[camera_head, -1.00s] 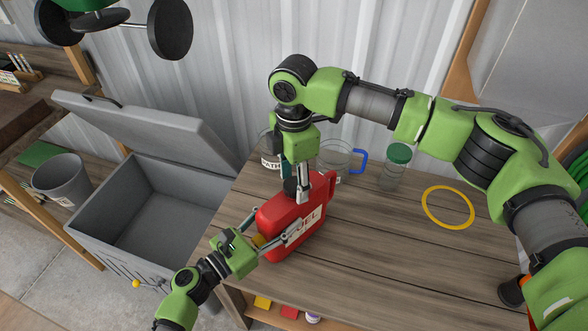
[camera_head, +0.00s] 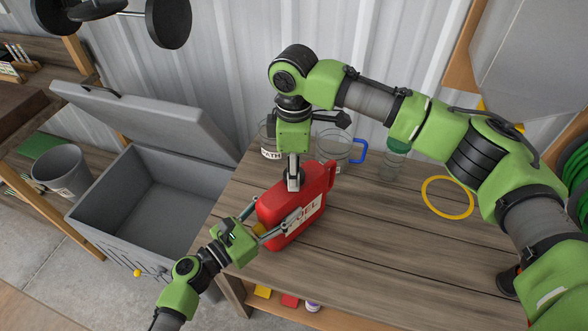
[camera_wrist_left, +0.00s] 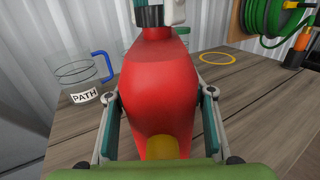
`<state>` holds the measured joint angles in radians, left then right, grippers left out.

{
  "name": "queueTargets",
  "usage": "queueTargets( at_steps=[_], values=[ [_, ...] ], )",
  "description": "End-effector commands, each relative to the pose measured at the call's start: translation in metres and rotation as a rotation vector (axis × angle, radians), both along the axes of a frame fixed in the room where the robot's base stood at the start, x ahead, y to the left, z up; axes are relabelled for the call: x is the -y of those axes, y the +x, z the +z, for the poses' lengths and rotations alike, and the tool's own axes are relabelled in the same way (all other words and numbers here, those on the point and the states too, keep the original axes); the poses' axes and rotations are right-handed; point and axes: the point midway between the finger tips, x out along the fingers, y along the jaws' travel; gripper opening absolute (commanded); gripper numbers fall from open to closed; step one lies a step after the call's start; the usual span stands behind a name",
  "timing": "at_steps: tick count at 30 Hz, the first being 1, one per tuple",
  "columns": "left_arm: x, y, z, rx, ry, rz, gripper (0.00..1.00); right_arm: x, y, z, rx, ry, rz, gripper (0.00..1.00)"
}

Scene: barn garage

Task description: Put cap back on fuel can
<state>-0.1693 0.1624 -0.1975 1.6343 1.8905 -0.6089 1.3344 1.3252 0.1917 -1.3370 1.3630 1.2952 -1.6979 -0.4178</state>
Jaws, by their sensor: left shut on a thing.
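The red fuel can (camera_head: 318,190) stands on the wooden workbench with its handle to the right and a white label on its side. It also shows large in the left wrist view (camera_wrist_left: 158,90). My left gripper (camera_head: 275,227) is shut on the can, one finger along each side. A yellow part (camera_wrist_left: 165,148) shows low on the can's near end. My right gripper (camera_head: 292,184) points down at the can's neck. A black ribbed cap (camera_wrist_left: 150,17) shows at the neck in the left wrist view, beside a pale right finger. Whether the right fingers grip the cap is unclear.
Behind the can stand a clear jug with a blue handle (camera_head: 361,151), a labelled clear container (camera_head: 269,154) and a green-lidded jar (camera_head: 397,147). A yellow ring (camera_head: 447,212) lies at right. An open grey chest (camera_head: 130,254) stands left. The bench front is clear.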

Motion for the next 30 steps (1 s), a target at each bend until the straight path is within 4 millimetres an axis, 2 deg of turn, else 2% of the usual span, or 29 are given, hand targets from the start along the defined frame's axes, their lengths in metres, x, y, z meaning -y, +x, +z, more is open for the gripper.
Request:
queueTargets(
  at_steps=[6,9,12,16,17,18,19,30],
  values=[
    [-0.0001,0.0001,0.0004,0.001,0.001,0.0,0.0,-0.0009,-0.0007,-0.0007,-0.002,0.001,-0.479,0.08],
    [-0.0001,0.0001,0.0004,0.001,0.001,0.0,0.0,-0.0006,-0.0002,-0.0006,-0.001,0.0,-0.677,0.08],
    [0.0,0.0,0.0004,0.001,0.001,0.0,0.0,-0.0002,0.0004,-0.0004,0.001,0.0,-0.805,0.08],
    [0.0,0.0,0.0004,0.001,0.001,0.0,0.0,0.0001,0.0008,-0.0001,0.002,0.0,-0.795,0.08],
    [0.0,0.0,0.0003,0.001,0.001,0.0,0.0,0.0001,0.0008,-0.0001,0.002,0.0,-0.795,0.39],
    [0.0,0.0,0.0003,0.001,0.001,0.0,0.0,0.0001,0.0008,-0.0001,0.002,0.0,-0.795,0.49],
    [0.0,0.0,0.0003,0.001,0.001,0.0,0.0,0.0001,0.0007,-0.0001,0.002,0.0,-0.794,0.53],
    [0.0001,-0.0001,0.0003,0.0,0.0,0.0,0.0,-0.0002,0.0005,0.0023,0.002,0.0,-0.792,0.53]
  ],
)
